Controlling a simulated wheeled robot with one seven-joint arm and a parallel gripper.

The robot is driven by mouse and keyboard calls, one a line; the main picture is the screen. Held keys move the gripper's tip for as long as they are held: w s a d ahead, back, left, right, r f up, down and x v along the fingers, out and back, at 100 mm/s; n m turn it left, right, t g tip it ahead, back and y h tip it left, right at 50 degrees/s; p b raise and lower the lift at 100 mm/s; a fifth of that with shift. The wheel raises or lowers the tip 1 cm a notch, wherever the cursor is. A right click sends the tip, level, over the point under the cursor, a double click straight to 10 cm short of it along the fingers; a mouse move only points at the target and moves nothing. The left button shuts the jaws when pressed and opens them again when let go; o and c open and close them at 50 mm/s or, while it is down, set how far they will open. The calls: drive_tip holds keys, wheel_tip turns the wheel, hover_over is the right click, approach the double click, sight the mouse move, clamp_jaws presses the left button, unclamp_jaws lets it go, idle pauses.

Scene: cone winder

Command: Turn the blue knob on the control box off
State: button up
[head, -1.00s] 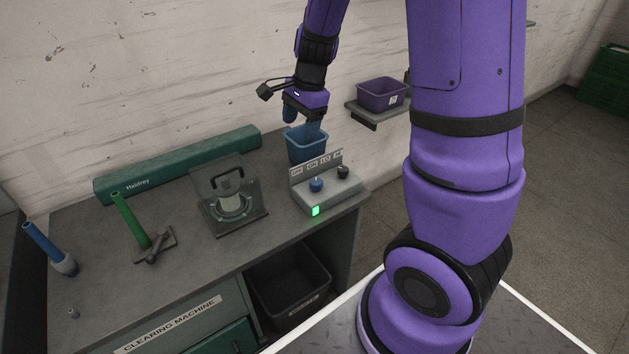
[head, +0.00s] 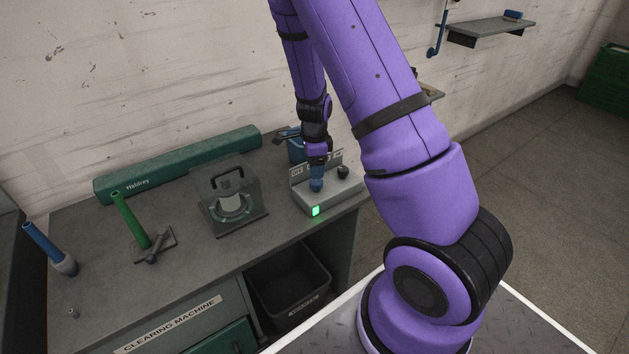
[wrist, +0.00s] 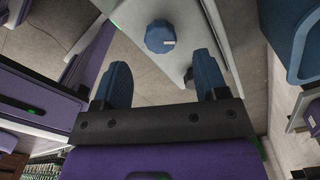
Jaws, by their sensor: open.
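The grey control box (head: 340,193) stands on the bench's right end, with a lit green lamp (head: 316,211) on its front. In the wrist view the blue knob (wrist: 160,37) has a small pale mark. It lies just beyond the two blue fingertips of my gripper (wrist: 161,68), roughly centred between them. The fingers are open and empty; contact with the knob cannot be made out. The label plate behind the knobs is partly hidden by my gripper.
A black knob (head: 343,172) sits right of the blue one. A blue bin (head: 295,148) stands behind the box, partly hidden by my arm. A clear-topped device (head: 232,200) stands to the left. The front of the bench is mostly clear.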

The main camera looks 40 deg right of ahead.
sight(315, 181)
drive_tip(key=shift+f, duration=3.1)
drive_tip(key=c, duration=0.9)
